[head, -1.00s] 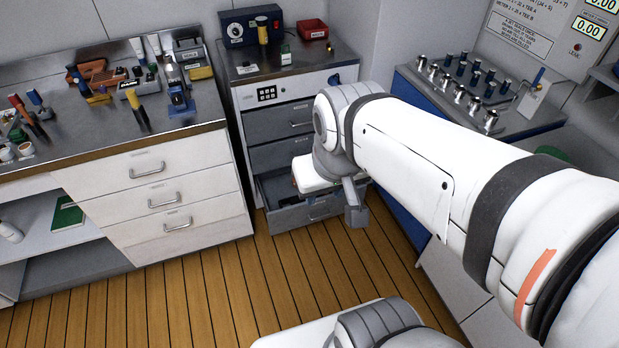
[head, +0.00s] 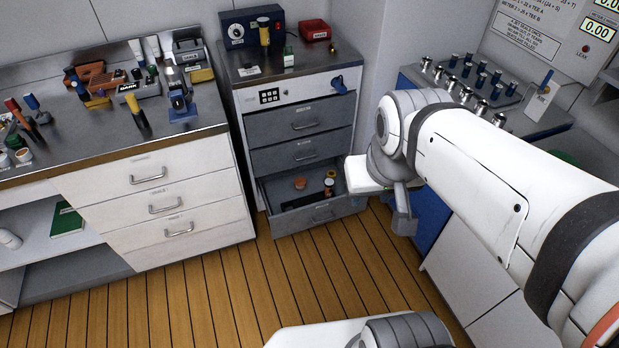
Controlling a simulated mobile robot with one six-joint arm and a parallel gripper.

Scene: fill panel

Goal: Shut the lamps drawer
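The lowest grey drawer (head: 318,214) of the small cabinet stands pulled out. A few small items lie in it, among them an orange round piece (head: 299,183) and a dark cylinder (head: 329,187). The two grey drawers above, the upper one (head: 303,122) and the middle one (head: 304,151), are shut. The drawer labels are too small to read, so I cannot tell which is the lamps drawer. My gripper (head: 403,224) hangs to the right of the open drawer, apart from its handle (head: 323,219) in the picture. Its fingers are not clear enough to tell open from shut.
A keypad (head: 269,96) and a blue knob or key (head: 339,84) are on the cabinet's top panel. A workbench with white drawers (head: 165,207) stands at left, cluttered on top. A blue-sided console (head: 430,211) stands at right, behind my arm. The wooden floor in front is clear.

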